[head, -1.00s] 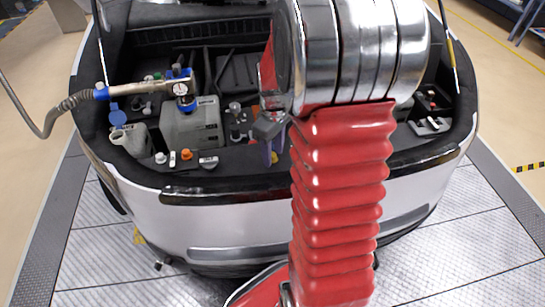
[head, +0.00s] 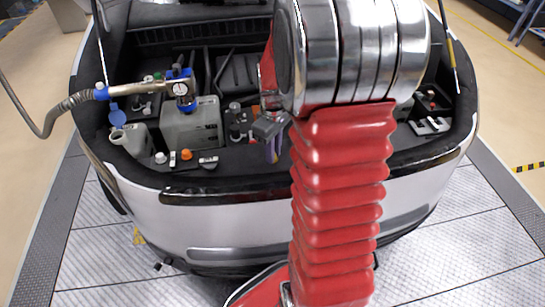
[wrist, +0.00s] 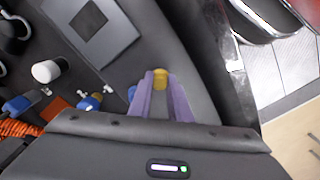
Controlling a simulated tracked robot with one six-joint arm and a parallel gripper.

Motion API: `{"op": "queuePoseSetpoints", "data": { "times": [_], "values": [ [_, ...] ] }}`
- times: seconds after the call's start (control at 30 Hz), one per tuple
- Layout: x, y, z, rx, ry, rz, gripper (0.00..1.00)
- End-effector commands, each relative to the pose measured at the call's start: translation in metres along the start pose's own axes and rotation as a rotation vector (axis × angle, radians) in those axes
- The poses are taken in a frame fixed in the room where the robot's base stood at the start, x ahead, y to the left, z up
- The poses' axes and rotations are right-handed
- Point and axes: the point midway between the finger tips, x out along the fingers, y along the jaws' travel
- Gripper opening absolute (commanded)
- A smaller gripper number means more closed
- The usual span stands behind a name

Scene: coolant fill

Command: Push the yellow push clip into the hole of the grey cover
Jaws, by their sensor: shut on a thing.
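The yellow push clip (wrist: 160,74) shows in the wrist view between the tips of my gripper (wrist: 161,83). The purple fingers are shut on it. In the head view my gripper (head: 273,150) hangs left of my red arm, over the front edge of the bay. A smooth grey strip, which looks like the grey cover (wrist: 190,68), lies beneath and beyond the fingertips in the wrist view. I see no hole; the fingers and clip may hide it. I cannot tell whether the clip touches the cover.
A pale tank (head: 192,125) and a hose nozzle with a gauge (head: 180,88) stand left of my gripper. In the wrist view, a white cap (wrist: 46,71), blue caps and a square grey plate (wrist: 95,30) lie to the left. The dark bay rim (wrist: 238,75) runs close on the right.

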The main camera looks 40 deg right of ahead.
Motion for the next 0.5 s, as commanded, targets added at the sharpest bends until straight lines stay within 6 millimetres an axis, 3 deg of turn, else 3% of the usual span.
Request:
{"op": "queuePoseSetpoints", "data": {
  "times": [0.5],
  "values": [
    [-0.0076, 0.0001, -0.0004, -0.001, 0.000, 0.001, 0.00]
  ]
}}
